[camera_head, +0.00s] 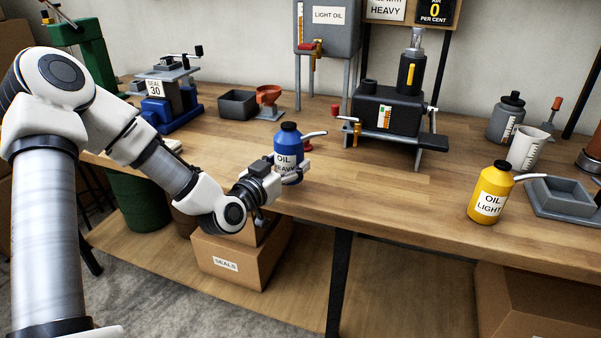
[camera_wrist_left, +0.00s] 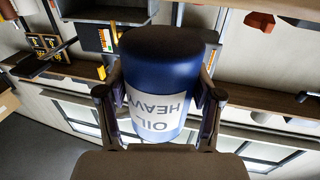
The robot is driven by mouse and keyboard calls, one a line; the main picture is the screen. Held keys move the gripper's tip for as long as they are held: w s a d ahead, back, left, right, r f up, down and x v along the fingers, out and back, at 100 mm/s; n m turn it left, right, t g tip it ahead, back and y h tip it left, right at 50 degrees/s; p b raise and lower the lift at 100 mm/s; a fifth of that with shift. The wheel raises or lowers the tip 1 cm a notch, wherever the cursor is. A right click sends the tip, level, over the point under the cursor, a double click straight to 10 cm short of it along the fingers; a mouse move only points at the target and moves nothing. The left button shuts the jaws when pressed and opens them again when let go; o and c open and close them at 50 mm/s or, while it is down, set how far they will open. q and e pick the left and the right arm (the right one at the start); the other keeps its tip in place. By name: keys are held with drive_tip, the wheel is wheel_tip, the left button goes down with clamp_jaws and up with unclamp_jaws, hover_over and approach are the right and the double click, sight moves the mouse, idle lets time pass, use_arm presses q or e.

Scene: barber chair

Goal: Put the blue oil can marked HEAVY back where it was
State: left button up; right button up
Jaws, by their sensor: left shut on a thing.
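The blue oil can (camera_head: 287,146) has a white label reading OIL HEAVY, a dark cap and a pale spout pointing right. It is upright near the front edge of the wooden workbench (camera_head: 400,195), left of centre. My left gripper (camera_head: 290,172) is shut on the blue can from the front left. In the left wrist view the can (camera_wrist_left: 160,85) sits between the two fingers (camera_wrist_left: 160,112), its label upside down. I cannot tell whether the can's base touches the bench. My right gripper is not in view.
A yellow OIL LIGHT can (camera_head: 490,195) stands at the right. A black machine (camera_head: 388,112) stands behind, with a red funnel (camera_head: 268,95) and grey bin (camera_head: 238,104) at the back left. Bench between the cans is clear. A SEALS box (camera_head: 240,255) is below.

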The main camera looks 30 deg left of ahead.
use_arm(q)
drive_tip(key=w+f, duration=0.2)
drive_tip(key=w, duration=0.3)
drive_tip(key=shift+f, duration=0.4)
drive_tip(key=shift+s+f, duration=0.1)
drive_tip(key=o, duration=1.7)
drive_tip(key=shift+f+b, duration=0.1)
drive_tip(key=shift+b, duration=0.25)
drive_tip(key=s+p, duration=0.1)
drive_tip(key=s, duration=0.6)
drive_tip(key=shift+s+a, duration=0.15)
drive_tip(key=shift+s, duration=0.25)
